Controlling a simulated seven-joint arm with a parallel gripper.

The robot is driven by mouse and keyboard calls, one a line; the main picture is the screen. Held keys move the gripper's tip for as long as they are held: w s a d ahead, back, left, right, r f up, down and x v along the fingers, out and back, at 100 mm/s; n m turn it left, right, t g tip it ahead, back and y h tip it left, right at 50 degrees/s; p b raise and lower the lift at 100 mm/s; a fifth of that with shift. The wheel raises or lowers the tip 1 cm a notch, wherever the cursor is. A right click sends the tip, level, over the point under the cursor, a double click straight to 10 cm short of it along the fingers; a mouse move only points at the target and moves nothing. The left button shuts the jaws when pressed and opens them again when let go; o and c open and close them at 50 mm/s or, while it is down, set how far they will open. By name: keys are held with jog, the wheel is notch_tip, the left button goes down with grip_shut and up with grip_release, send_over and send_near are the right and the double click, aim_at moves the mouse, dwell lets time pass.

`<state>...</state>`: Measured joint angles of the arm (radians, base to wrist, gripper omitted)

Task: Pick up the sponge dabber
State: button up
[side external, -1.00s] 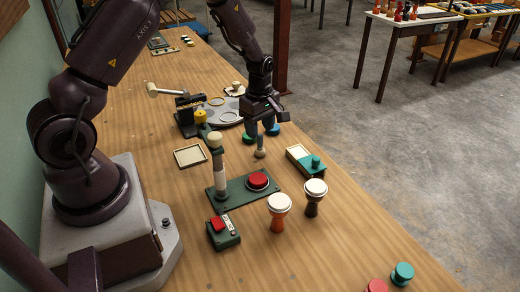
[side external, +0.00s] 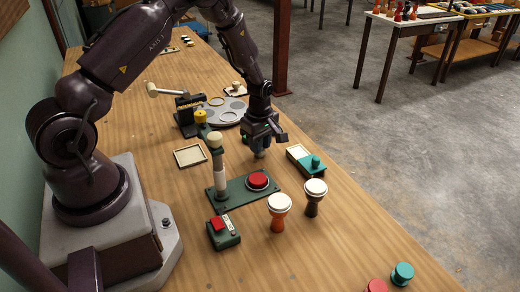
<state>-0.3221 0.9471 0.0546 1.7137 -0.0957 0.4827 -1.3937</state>
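A green board with a red button (side external: 257,181) and a pale upright post (side external: 217,160) stands close in front. A teal-and-cream box (side external: 305,160) is at right. A square tray (side external: 189,156) lies left.

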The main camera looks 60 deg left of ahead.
jog(key=r, duration=0.9)
jog(key=shift+d, duration=0.2)
jog(key=w+d, duration=0.6)
jog(key=w, duration=0.3)
jog(key=shift+a+f, duration=0.2)
jog(key=shift+f, duration=2.7)
jog(key=shift+f, duration=0.6)
notch_tip(320, 180, up, 7)
dwell(0.5)
